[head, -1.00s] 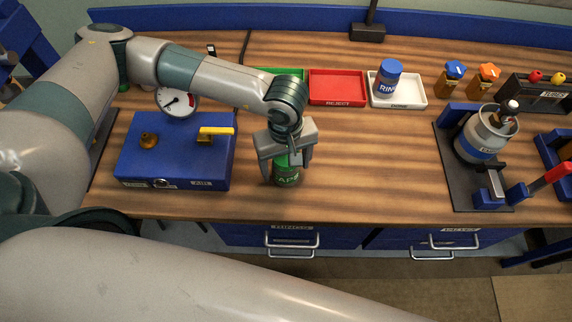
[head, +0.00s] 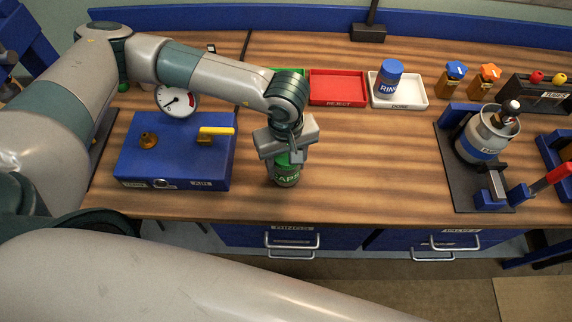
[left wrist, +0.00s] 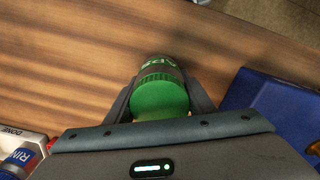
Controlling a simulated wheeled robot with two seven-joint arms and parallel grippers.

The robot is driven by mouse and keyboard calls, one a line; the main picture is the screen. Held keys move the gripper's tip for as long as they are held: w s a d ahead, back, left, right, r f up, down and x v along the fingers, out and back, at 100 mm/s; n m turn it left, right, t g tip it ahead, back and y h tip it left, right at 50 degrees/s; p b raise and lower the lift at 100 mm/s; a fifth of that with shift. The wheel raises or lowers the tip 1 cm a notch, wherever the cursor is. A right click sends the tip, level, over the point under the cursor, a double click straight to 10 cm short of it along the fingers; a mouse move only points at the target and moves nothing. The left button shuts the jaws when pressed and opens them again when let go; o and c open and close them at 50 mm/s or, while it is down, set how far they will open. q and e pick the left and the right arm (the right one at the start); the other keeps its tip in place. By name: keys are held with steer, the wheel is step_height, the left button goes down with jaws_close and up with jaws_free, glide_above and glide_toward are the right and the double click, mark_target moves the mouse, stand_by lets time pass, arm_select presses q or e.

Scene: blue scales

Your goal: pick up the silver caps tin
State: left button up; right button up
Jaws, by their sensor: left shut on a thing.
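I cannot see a gap between the tin and the bench. My right gripper is not in view.
The blue box (head: 178,165) with a yellow handle is close on the left. Red (head: 337,88) and white (head: 411,101) trays lie behind; a blue-lidded tin (head: 388,80) stands in the white one. A grey canister (head: 480,138) is at right. The bench right of the gripper is clear.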

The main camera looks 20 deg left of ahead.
mark_target(287, 158)
arm_select(q)
steer(key=shift+r, duration=0.35)
step_height(287, 158, up, 2)
steer(key=shift+r+b, duration=0.15)
steer(key=shift+b, duration=0.95)
steer(key=s+d+r+b, duration=0.4)
steer(key=s+d+r, duration=0.3)
steer(key=s, duration=0.2)
steer(key=shift+d+r, duration=0.2)
steer(key=shift+d, duration=0.1)
steer(key=shift+w, duration=0.1)
